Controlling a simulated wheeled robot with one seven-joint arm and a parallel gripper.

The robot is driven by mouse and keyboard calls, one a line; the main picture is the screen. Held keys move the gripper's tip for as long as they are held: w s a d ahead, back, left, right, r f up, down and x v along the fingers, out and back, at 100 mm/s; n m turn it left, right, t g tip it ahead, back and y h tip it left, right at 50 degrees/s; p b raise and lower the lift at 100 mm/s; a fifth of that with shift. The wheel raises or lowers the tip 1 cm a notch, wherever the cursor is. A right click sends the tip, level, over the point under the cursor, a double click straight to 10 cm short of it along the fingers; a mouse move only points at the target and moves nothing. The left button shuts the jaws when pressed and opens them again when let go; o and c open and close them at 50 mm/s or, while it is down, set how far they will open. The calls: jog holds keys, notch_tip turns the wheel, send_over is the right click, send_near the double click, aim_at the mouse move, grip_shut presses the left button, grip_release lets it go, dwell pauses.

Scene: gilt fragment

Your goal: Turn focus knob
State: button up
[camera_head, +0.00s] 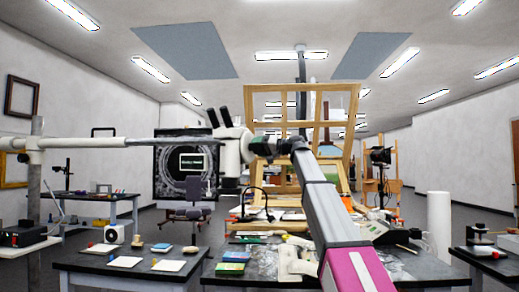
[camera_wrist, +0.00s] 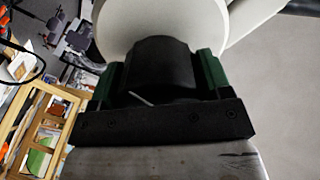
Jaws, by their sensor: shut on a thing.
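The microscope (camera_head: 232,148) is white with dark eyepieces and hangs on a long horizontal boom arm (camera_head: 105,142). My gripper (camera_head: 262,146) reaches it from the right, at the side of its body. In the wrist view the black focus knob (camera_wrist: 166,52) sits between the two green-padded fingers of my gripper (camera_wrist: 160,72), which are shut on it. The white round microscope body (camera_wrist: 125,22) lies just beyond the knob. In the head view the knob is mostly hidden by the gripper, and I cannot tell its turn angle.
A wooden easel frame (camera_head: 310,103) stands behind my arm. The dark work table (camera_head: 210,275) below carries coloured boxes (camera_head: 233,262), tools and papers. A white roll (camera_head: 439,222) stands at the right. A chair (camera_head: 194,200) and a dark screen (camera_head: 172,170) are behind the boom.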

jog(key=o, duration=0.9)
jog(key=shift+d, duration=0.15)
jog(key=v, duration=1)
jog(key=shift+s+d, duration=0.15)
jog(key=shift+d, duration=0.1)
dwell(0.9)
